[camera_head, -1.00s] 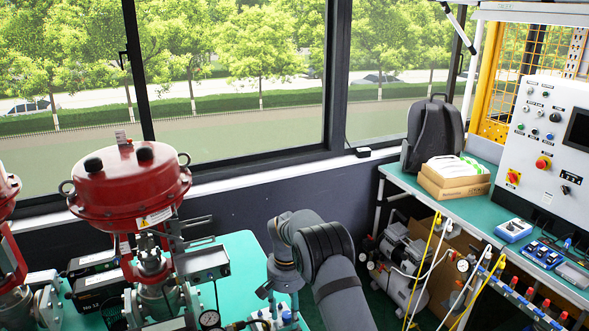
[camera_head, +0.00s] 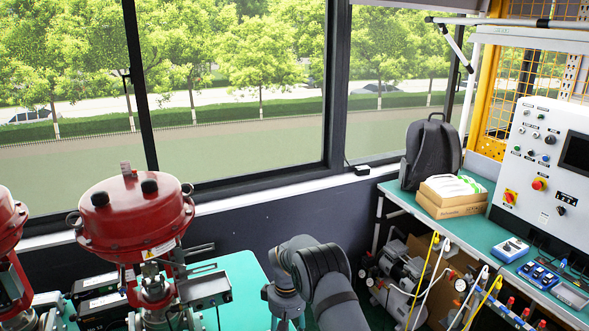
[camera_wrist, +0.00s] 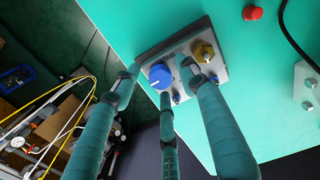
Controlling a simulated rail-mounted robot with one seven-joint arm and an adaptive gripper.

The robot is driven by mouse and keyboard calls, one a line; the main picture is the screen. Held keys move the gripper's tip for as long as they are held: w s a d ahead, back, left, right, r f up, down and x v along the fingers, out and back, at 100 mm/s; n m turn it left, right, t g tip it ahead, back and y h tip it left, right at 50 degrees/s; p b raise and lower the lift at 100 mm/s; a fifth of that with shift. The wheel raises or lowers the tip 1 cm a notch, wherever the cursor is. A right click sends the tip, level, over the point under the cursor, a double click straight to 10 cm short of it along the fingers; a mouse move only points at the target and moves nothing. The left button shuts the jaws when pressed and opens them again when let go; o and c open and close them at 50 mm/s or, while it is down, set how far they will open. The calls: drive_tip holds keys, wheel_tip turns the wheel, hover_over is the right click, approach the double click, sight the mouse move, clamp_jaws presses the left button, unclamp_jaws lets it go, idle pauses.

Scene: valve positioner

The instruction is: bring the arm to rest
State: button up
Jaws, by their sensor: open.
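My arm (camera_head: 320,275) is bent, with its wrist pointing down over the green table at the bottom of the head view. My gripper (camera_head: 287,318) is partly cut off by the bottom edge there. In the wrist view my gripper (camera_wrist: 160,78) is open, its long fingers spread around a blue knob (camera_wrist: 161,76) on a grey plate. I cannot tell whether any finger touches the knob or plate. No held object shows between the fingers.
The green table (camera_head: 243,275) carries a red-topped valve (camera_head: 137,218) left of my arm; another is cut off at the left edge. A brass-coloured fitting (camera_wrist: 204,51) stands beside the knob. A bench (camera_head: 480,225) with boxes, backpack and control panel stands right.

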drive_tip(key=m+b, duration=0.2)
drive_tip(key=b, duration=0.1)
drive_tip(key=shift+f+m, duration=0.3)
drive_tip(key=shift+m, duration=0.1)
drive_tip(key=m+b, duration=0.4)
drive_tip(key=m, duration=0.1)
drive_tip(key=m+b, duration=0.2)
drive_tip(key=m, duration=0.2)
drive_tip(key=shift+r+m, duration=0.1)
drive_tip(key=shift+m, duration=0.2)
drive_tip(key=m, duration=0.1)
drive_tip(key=m+b, duration=0.1)
drive_tip(key=m, duration=0.1)
drive_tip(key=m+b, duration=0.1)
drive_tip(key=m, duration=0.1)
drive_tip(key=shift+r, duration=0.25)
